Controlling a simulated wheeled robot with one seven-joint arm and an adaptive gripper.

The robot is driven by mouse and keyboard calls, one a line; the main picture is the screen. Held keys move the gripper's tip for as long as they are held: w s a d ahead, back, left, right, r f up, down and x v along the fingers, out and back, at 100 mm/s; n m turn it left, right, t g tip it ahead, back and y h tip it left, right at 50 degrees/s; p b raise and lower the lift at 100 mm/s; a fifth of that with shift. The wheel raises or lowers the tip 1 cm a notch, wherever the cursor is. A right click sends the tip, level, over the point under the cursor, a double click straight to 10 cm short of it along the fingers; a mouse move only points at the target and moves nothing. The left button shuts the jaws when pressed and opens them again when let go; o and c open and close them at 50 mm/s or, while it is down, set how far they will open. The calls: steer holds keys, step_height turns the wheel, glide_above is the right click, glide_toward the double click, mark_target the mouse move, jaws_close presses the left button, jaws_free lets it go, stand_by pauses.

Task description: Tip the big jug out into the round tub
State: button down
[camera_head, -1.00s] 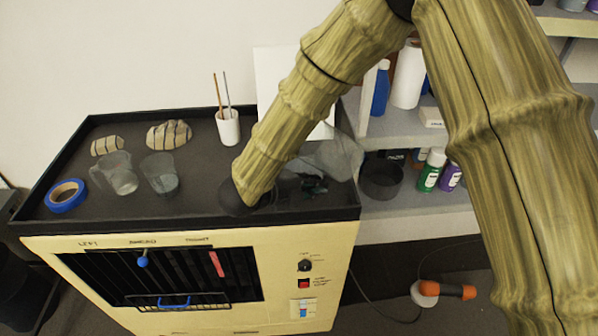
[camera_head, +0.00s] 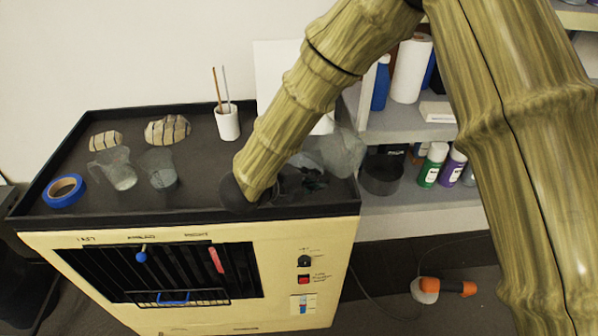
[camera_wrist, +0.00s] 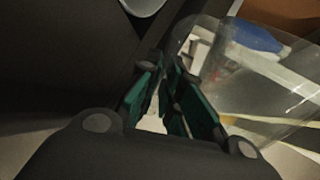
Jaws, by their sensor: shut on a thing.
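The big jug (camera_head: 342,152) is clear and see-through, and appears tilted above the right end of the black tray top. My gripper (camera_head: 312,182) is shut on it, partly hidden behind my arm. In the wrist view the clear jug (camera_wrist: 270,85) fills the right side, beside the green finger pads of my gripper (camera_wrist: 170,98). The round tub (camera_head: 381,176) is dark and open, on the shelf just right of the jug. I cannot tell whether anything is in the jug or the tub.
Two smaller clear vessels, a jug (camera_head: 116,170) and a cup (camera_head: 159,170), stand left on the tray top. Blue tape (camera_head: 64,191), two striped stones (camera_head: 167,130) and a white brush cup (camera_head: 228,124) are also there. Green (camera_head: 432,166) and purple (camera_head: 453,168) bottles stand right of the tub.

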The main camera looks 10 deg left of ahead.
mark_target(302, 167)
steer(key=shift+w+a+b, duration=0.1)
steer(key=shift+a+b, duration=0.1)
steer(key=shift+b, duration=0.25)
steer(key=shift+w+a+r+m+t+y+b, duration=0.1)
steer(key=shift+m+t+y+b, duration=0.25)
steer(key=shift+m+b, duration=0.3)
steer(key=b, duration=0.1)
steer(key=m+y+b, duration=0.1)
steer(key=shift+s+d+r+t+b, duration=0.2)
steer(key=shift+s+t+b, duration=0.05)
steer(key=shift+b, duration=0.15)
steer(key=a+f+m+b, duration=0.1)
steer(key=b, duration=0.3)
steer(key=shift+w+t+y, duration=0.25)
steer(key=shift+w+t, duration=0.05)
steer(key=shift+t, duration=0.1)
steer(key=a+m+b, duration=0.1)
steer(key=b, duration=0.2)
steer(key=w+r+m+t+y+b, duration=0.1)
steer(key=b, duration=0.3)
steer(key=shift+w+a+r+m, duration=0.25)
steer(key=shift+a+r, duration=0.05)
steer(key=shift+a, duration=0.1)
steer(key=shift+f+t+b, duration=0.1)
steer(key=shift+t+b, duration=0.2)
steer(key=shift+b, duration=0.55)
